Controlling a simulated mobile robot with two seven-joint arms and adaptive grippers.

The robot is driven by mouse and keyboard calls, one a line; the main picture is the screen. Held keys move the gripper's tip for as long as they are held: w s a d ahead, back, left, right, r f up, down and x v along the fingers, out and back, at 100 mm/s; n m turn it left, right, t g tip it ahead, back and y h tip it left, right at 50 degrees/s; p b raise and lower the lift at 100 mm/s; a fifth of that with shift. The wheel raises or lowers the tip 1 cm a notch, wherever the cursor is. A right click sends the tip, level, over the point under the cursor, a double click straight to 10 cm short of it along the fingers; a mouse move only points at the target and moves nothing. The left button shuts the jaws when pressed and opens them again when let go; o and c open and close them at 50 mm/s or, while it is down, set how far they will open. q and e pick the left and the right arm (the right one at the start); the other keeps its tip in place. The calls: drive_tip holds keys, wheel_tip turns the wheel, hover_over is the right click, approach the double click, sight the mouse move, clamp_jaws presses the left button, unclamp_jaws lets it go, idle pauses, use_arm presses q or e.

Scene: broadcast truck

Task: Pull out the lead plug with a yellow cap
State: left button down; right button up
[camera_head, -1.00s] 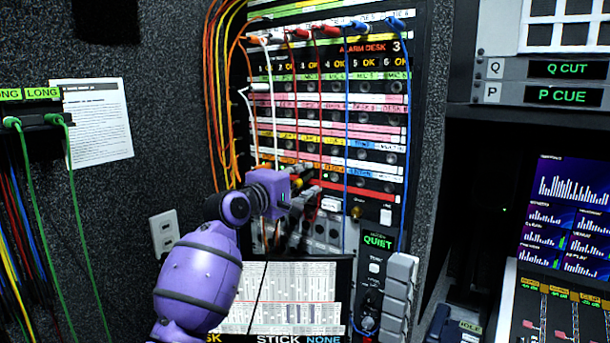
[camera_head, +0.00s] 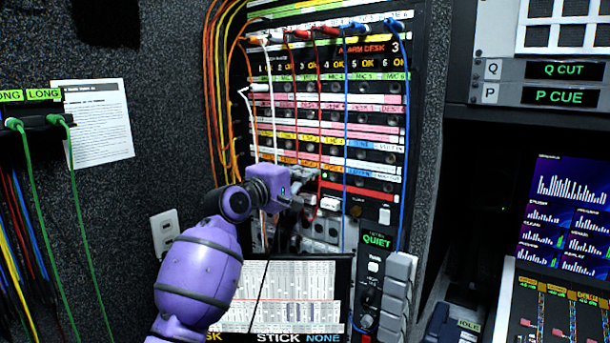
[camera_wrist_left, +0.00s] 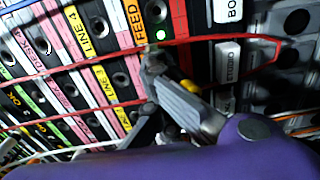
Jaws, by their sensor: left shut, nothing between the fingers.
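My left gripper (camera_head: 312,186) is at the lower part of the patch panel (camera_head: 390,128), its fingers shut with nothing between them. In the left wrist view the fingers (camera_wrist_left: 152,84) lie close over the jack rows, one tip near a small green light. A small yellow piece (camera_wrist_left: 189,87) shows beside the nearer finger, partly hidden by it. It may be the yellow cap of the lead plug, but I cannot tell. A red lead (camera_wrist_left: 100,63) runs across the panel and loops near the STUDIO label. My right gripper is not in view.
Red, white and blue leads hang over the panel from plugs along its top. Orange and yellow cables (camera_head: 213,90) run down its left side. Below are a grey switch block (camera_head: 399,285) and a label sheet (camera_head: 285,283). A screen (camera_head: 570,215) stands at the right.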

use_arm(q)
drive_tip(key=shift+f, duration=1.45)
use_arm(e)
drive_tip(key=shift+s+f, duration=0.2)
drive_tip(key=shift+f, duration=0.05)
use_arm(q)
drive_tip(key=shift+s+a+r, duration=0.2)
drive_tip(key=shift+s, duration=0.1)
drive_tip(key=c, duration=2.4)
unclamp_jaws()
drive_tip(key=o, duration=0.9)
drive_tip(key=shift+w+d, duration=0.1)
drive_tip(key=shift+w, duration=0.35)
drive_tip(key=shift+c, duration=0.2)
drive_tip(key=o, duration=0.6)
drive_tip(key=shift+d+r, duration=0.1)
drive_tip(key=shift+c, duration=0.2)
drive_tip(key=shift+r, duration=0.15)
drive_tip(key=shift+s, duration=0.1)
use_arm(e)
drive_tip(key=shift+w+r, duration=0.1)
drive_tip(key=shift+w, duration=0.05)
use_arm(q)
drive_tip(key=v, duration=0.8)
drive_tip(key=shift+r, duration=0.15)
